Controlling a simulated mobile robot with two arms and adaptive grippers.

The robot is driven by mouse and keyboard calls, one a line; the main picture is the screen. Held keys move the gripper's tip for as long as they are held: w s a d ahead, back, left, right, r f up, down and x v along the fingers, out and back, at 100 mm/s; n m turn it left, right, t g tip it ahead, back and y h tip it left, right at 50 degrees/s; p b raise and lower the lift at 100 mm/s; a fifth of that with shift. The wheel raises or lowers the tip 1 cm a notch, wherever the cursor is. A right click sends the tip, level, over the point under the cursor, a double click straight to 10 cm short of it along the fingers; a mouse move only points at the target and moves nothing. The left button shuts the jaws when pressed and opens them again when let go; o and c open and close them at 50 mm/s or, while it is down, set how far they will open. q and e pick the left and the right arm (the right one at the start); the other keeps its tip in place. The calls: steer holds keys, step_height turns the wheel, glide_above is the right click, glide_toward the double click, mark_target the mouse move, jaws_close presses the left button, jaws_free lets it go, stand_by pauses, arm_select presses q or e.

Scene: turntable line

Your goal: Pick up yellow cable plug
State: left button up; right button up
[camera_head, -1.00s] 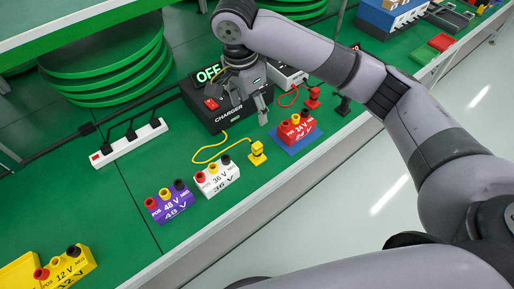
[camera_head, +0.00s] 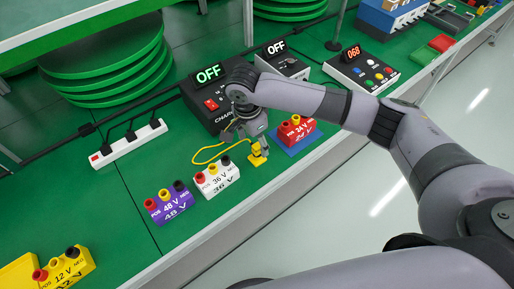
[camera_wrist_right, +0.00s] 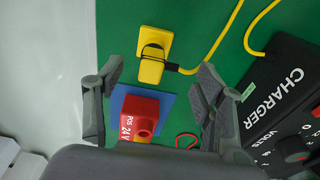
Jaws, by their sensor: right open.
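The yellow cable plug (camera_head: 257,158) stands on the green table near its front edge, between the white 36 V block and the red 24 V block. A yellow cable (camera_head: 207,150) loops left from it. My right gripper (camera_head: 256,151) is over the plug, with its fingers partly hiding it. In the right wrist view the open right gripper (camera_wrist_right: 158,78) has nothing between its fingers. The plug (camera_wrist_right: 153,65) shows there just beyond the fingertips, roughly centred between them. I cannot tell the exact height gap. My left gripper is not in view.
The red 24 V block (camera_head: 296,130) on a blue mat (camera_head: 303,142) is close right of the gripper. The white 36 V block (camera_head: 219,180) and purple 48 V block (camera_head: 170,204) stand to the left. The charger (camera_head: 207,98) is behind, partly hidden by my arm.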

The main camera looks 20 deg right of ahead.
step_height(320, 180, down, 2)
steer(key=shift+w+d+f, duration=0.1)
steer(key=shift+d, duration=0.05)
steer(key=shift+c, duration=0.6)
steer(key=c, duration=1)
steer(key=shift+c, duration=0.3)
step_height(320, 180, up, 20)
steer(key=shift+p, duration=0.45)
